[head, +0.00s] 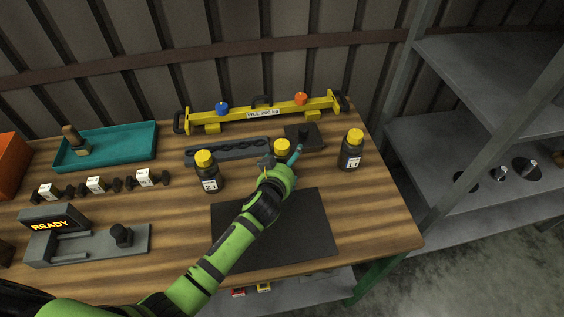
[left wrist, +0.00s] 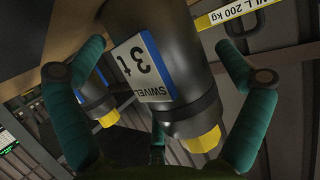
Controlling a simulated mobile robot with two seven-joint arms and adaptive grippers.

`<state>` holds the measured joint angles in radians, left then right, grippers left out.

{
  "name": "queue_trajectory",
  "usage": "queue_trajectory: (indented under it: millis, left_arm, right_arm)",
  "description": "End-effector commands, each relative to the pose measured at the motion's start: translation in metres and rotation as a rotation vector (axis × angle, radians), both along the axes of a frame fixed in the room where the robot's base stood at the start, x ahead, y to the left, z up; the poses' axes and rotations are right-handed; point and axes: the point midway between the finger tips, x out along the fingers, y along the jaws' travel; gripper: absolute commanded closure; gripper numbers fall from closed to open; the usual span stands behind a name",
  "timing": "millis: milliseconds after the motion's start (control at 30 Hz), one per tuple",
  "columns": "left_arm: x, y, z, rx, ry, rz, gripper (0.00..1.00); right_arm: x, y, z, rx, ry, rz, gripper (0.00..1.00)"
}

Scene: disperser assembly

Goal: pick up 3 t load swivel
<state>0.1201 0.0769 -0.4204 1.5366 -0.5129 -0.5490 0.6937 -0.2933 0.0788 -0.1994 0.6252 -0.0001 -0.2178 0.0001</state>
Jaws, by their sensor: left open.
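The 3 t load swivel is a dark cylinder with a yellow top (head: 282,146), standing on the table. In the head view my gripper hides most of its body. In the left wrist view the load swivel (left wrist: 150,60) shows its white and blue label reading "SWIVEL 3t". My left gripper (head: 282,160) is open, with one teal finger on each side of the swivel in the wrist view. I cannot tell whether a finger touches it. My right gripper is in neither view.
Similar yellow-topped cylinders stand to the left (head: 207,174) and right (head: 351,152). A yellow lifting beam (head: 235,113) lies behind, with a dark holed rack (head: 230,150) and a black block (head: 305,136) nearer. A dark mat (head: 310,240) lies in front, under my arm.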

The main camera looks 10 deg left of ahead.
Motion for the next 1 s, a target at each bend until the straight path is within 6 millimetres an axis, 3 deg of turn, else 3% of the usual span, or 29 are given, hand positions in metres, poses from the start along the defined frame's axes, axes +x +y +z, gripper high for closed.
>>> queue_trajectory:
  millis: [67, 200, 267, 667, 1000]
  left_arm:
    - [0.0, 0.0, 0.0, 0.0, 0.0, 0.0, 0.04]
    - [0.0, 0.0, 0.0, 0.0, 0.0, 0.0, 0.6]
    - [0.0, 0.0, 0.0, 0.0, 0.001, 0.001, 0.78]
    - [0.001, 0.0, 0.007, 0.002, -0.007, 0.0, 0.79]
    - [-0.003, -0.004, 0.047, -0.004, -0.01, -0.003, 0.79]
  right_arm:
    - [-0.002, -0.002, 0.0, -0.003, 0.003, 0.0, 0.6]
    - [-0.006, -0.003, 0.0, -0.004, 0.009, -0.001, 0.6]
    - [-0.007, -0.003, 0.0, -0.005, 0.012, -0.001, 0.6]
    - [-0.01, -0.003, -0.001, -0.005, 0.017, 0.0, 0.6]
    - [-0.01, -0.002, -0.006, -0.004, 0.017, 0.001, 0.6]
